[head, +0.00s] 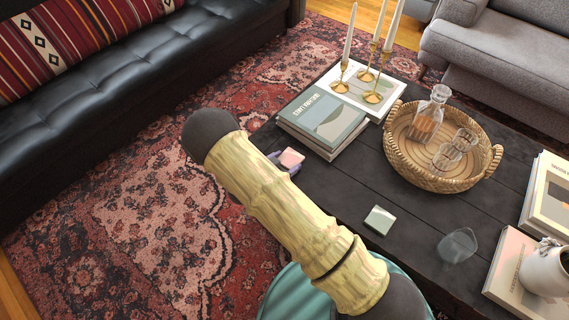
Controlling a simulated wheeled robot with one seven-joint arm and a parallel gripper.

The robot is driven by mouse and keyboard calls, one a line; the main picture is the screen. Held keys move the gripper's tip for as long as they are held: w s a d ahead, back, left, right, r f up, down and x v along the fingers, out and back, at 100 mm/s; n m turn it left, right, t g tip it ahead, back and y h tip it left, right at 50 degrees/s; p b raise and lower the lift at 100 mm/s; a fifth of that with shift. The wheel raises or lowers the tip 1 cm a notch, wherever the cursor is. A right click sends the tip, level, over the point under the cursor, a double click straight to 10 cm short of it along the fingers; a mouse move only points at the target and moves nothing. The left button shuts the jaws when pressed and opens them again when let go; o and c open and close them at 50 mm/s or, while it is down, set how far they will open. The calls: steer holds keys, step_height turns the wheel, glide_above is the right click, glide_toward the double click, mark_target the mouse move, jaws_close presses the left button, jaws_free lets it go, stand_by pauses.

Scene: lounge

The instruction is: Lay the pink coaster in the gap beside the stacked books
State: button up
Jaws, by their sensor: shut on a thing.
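The pink coaster (291,157) is a small pale pink square near the left edge of the dark table, just in front of the stacked books (320,125). My gripper (283,162) is mostly hidden behind my arm; its purple parts show at the coaster's left and lower edges, and it is shut on the coaster. I cannot tell whether the coaster touches the table. The stacked books have a grey-green cover on top and lie close behind the coaster. Bare table (335,185) shows to the coaster's right.
A pale green square coaster (380,219) lies on the table nearer me. A glass (458,245) is to its right. A wicker tray (440,180) holds a decanter and tumblers. Brass candlesticks (372,88) stand on a book at the back. More books and a white pot (548,268) are at the right.

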steer(key=shift+a, duration=0.1)
steer(key=shift+f, duration=0.15)
steer(key=o, duration=1.1)
steer(key=shift+s+a+r, duration=0.15)
steer(key=shift+r, duration=0.15)
steer(key=p+v, duration=0.2)
steer(key=v, duration=0.9)
steer(key=shift+s+a+r+p, duration=0.15)
steer(key=shift+p, duration=0.2)
